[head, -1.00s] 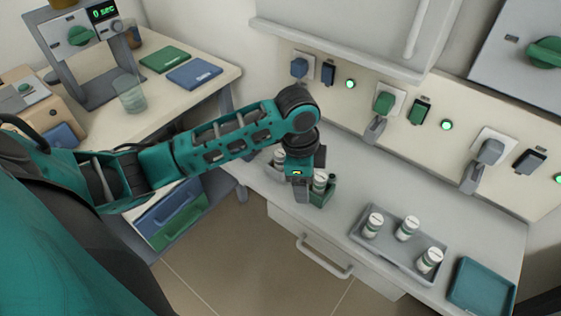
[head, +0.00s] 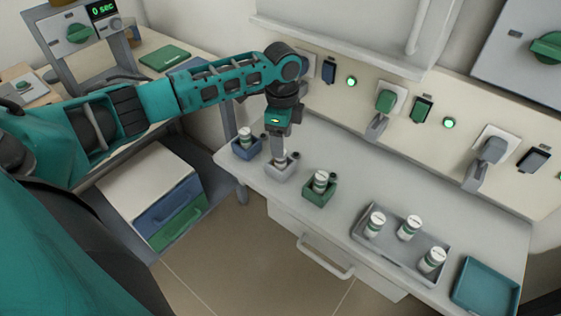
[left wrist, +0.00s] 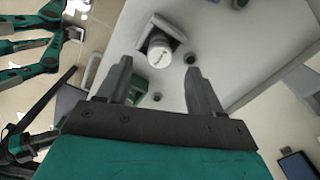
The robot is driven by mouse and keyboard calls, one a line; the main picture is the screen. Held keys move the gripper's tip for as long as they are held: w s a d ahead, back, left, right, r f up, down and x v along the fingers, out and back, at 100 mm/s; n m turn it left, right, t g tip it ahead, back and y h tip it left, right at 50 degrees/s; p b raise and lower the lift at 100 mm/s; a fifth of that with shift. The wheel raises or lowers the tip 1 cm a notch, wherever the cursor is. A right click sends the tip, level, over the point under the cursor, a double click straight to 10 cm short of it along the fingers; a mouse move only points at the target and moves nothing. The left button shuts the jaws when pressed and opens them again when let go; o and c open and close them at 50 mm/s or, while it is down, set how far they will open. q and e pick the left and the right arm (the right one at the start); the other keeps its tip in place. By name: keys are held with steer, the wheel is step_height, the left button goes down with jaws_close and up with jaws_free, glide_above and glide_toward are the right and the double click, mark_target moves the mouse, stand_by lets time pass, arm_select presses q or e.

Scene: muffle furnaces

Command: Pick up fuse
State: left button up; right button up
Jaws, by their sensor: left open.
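My left gripper (head: 279,155) points down over the grey holder (head: 280,174) on the counter, its jaws apart. In the left wrist view its two fingers (left wrist: 159,68) show on either side of the white round top of a fuse (left wrist: 160,52) standing in that holder. I cannot tell whether the fingers touch it. Another white fuse (head: 245,136) stands in the blue holder (head: 246,150) to the left. One more fuse (head: 320,181) stands in the green holder (head: 319,195) to the right. My right gripper cannot be made out.
A grey tray (head: 398,259) with three white containers (head: 409,228) and a teal tray (head: 484,287) lie farther right. The wall panel behind has switches, sockets and green lamps (head: 448,122). A drawer handle (head: 325,258) sticks out in front. The counter between holders and grey tray is clear.

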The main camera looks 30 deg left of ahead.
mark_target(280, 161)
arm_select(q)
steer(key=shift+s+a+f+b, duration=0.1)
steer(key=shift+f+b, duration=0.15)
steer(key=shift+f, duration=1.15)
steer(key=shift+a+f+b, duration=0.1)
steer(key=shift+f+b, duration=0.15)
steer(key=shift+f, duration=1.1)
steer(key=c, duration=1.2)
steer(key=shift+o, duration=0.2)
